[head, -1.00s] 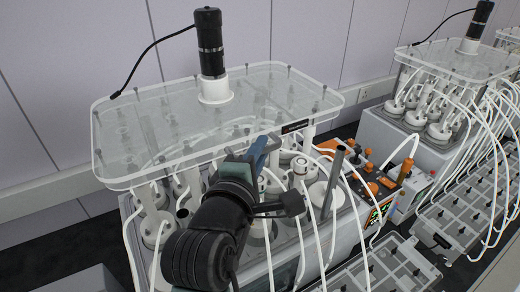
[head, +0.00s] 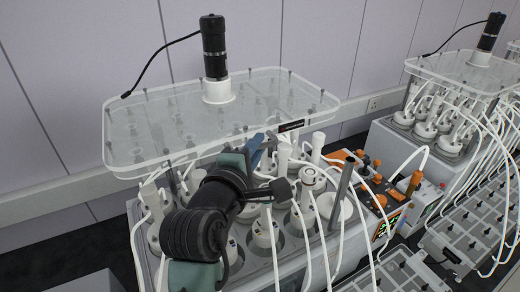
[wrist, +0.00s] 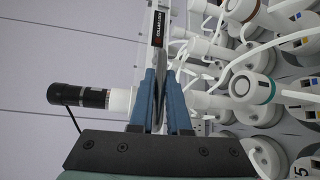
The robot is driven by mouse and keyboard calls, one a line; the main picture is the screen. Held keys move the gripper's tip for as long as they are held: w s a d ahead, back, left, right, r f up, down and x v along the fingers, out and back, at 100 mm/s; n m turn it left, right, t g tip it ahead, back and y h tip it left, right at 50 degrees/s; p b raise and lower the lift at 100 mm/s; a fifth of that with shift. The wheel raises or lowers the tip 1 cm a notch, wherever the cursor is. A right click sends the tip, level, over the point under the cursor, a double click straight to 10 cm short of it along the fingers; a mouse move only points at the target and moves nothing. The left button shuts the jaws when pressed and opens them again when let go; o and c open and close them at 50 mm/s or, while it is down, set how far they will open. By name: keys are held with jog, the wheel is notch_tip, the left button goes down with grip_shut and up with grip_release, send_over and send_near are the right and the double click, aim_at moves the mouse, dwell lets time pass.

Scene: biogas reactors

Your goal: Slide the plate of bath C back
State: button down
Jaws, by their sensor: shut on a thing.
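The plate of bath C (head: 165,127) is a clear slab with a black motor (head: 214,50) on a white collar, above the near bath (head: 345,240). Its front edge lies behind the front rows of reactors (head: 262,232), which stand uncovered. My gripper (head: 258,145) is at the plate's front edge, beside its dark label (head: 291,126). The exact contact is hidden between the fingers.
White tubes (head: 350,215) hang over the bath's front. An upright grey rod (head: 341,185) and an orange-topped control box (head: 385,205) are right of my gripper. A second bath (head: 400,150) stands farther right; the wall (head: 90,90) is behind.

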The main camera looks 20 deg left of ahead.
jog(key=c, duration=0.9)
grip_release()
jog(key=shift+s, duration=0.1)
jog(key=s+d+r+b, duration=0.1)
jog(key=s+r+b, duration=0.1)
jog(key=s, duration=1)
jog(key=shift+s+d+b, duration=0.25)
jog(key=shift+s+b, duration=0.05)
jog(key=shift+b, duration=0.5)
jog(key=w+d+r+m+t, duration=0.2)
jog(key=d+r+m+t, duration=0.1)
jog(key=d+r+m, duration=0.4)
jog(key=w+d+r+m+t, duration=0.1)
jog(key=d+r+m+t, duration=0.3)
jog(key=r, duration=0.5)
jog(key=s+d+r+m+t+h, duration=0.1)
jog(key=s+d+r+m+t, duration=0.1)
jog(key=r+m, duration=0.3)
jog(key=s+d+r+m+t+b, duration=0.1)
jog(key=s+d+r+m+t, duration=0.1)
jog(key=d+r+m, duration=0.3)
jog(key=shift+s+d+r+h, duration=0.25)
jog(key=shift+s+r+h, duration=0.25)
jog(key=shift+s, duration=0.4)
